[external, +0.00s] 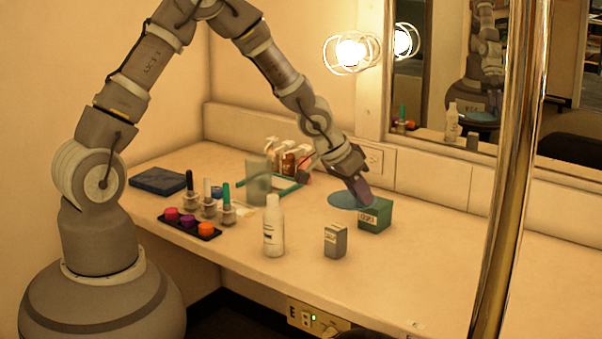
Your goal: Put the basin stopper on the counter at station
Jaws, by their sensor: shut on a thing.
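A flat blue disc (342,200), which I take to be the basin stopper, is at the back of the counter (430,255). My gripper (364,203) points down, with its purple fingers shut on the disc's right edge. The disc lies roughly level, beside and partly overlapping the top of a green box (376,217). I cannot tell whether it touches the box or the counter. The fingertips are small and partly merge with the box and disc.
A white bottle (273,228) and a small grey box (335,241) stand in front. Several brushes, bottles and a dark tray (190,228) with coloured pots crowd the left. A chrome pole (508,170) crosses the right foreground. The counter right of the green box is clear.

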